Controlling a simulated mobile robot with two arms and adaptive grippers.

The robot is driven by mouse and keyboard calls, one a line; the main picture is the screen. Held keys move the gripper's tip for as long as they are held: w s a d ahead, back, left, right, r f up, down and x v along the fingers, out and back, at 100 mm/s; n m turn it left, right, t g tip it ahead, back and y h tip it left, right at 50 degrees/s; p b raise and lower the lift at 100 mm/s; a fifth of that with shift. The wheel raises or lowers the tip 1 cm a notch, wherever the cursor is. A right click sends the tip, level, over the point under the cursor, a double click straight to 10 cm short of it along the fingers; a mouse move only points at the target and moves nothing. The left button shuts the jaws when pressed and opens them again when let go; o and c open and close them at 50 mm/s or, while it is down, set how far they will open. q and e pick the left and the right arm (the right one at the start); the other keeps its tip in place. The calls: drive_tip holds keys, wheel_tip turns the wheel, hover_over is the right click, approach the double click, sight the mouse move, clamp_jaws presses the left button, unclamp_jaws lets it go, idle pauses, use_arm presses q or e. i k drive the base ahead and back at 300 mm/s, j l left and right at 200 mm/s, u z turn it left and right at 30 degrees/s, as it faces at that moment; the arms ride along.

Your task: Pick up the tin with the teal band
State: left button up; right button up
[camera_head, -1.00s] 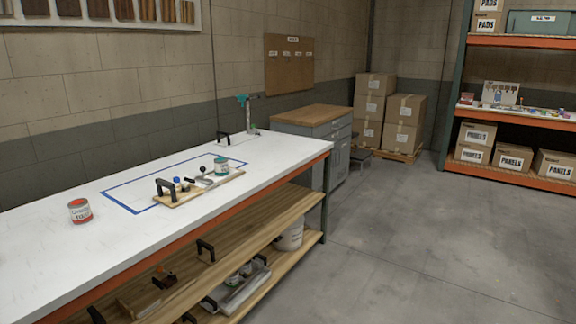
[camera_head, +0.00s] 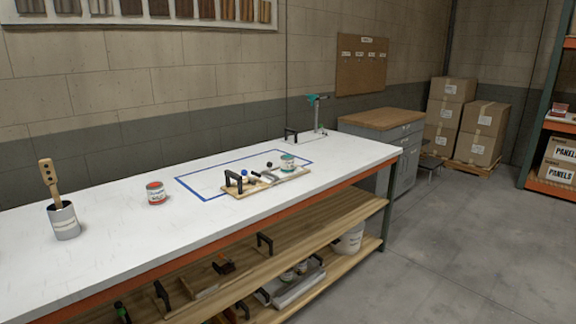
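The tin with the teal band (camera_head: 288,163) stands upright at the far right end of a wooden tray (camera_head: 238,192) on the white workbench (camera_head: 110,230). The tray has a black handle (camera_head: 233,181) near its left end, and small items lie between handle and tin. A second tin, with a red band (camera_head: 156,193), stands on the bench to the left, apart from the tray. Neither of my grippers shows in the head view.
A grey cup with a wooden tool (camera_head: 63,219) stands at the bench's left. Blue tape (camera_head: 195,191) outlines a rectangle around part of the tray. A clamp stand (camera_head: 318,115) is at the far end. Shelves below hold a white bucket (camera_head: 350,240). The floor at right (camera_head: 470,250) is clear.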

sight(287, 161)
drive_tip(key=i+l+u, duration=0.15)
drive_tip(key=i+l, duration=0.8)
drive_tip(key=i, duration=0.1)
